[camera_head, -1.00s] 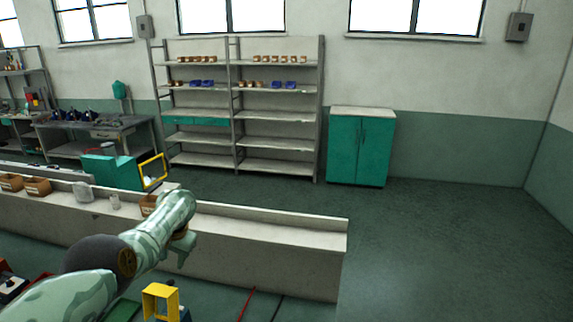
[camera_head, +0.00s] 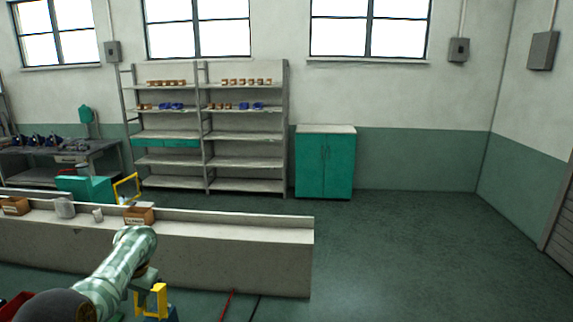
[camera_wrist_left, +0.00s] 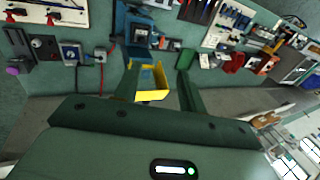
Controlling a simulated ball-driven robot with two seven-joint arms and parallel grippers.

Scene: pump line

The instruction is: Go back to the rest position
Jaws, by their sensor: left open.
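My left arm reaches in from the lower left in the head view, and its gripper (camera_head: 142,284) hangs in front of the long pale bench (camera_head: 240,235). In the left wrist view my left gripper (camera_wrist_left: 158,82) has its two fingers spread apart. Nothing is visibly held between them. A yellow open frame (camera_head: 156,302) stands low beyond the gripper in the head view. It also shows between the fingers in the left wrist view (camera_wrist_left: 147,94), apparently beyond them. My right gripper is in neither view.
A shelf rack (camera_head: 207,146) and teal cabinet (camera_head: 324,165) stand at the wall. The floor (camera_head: 420,245) at right is clear.

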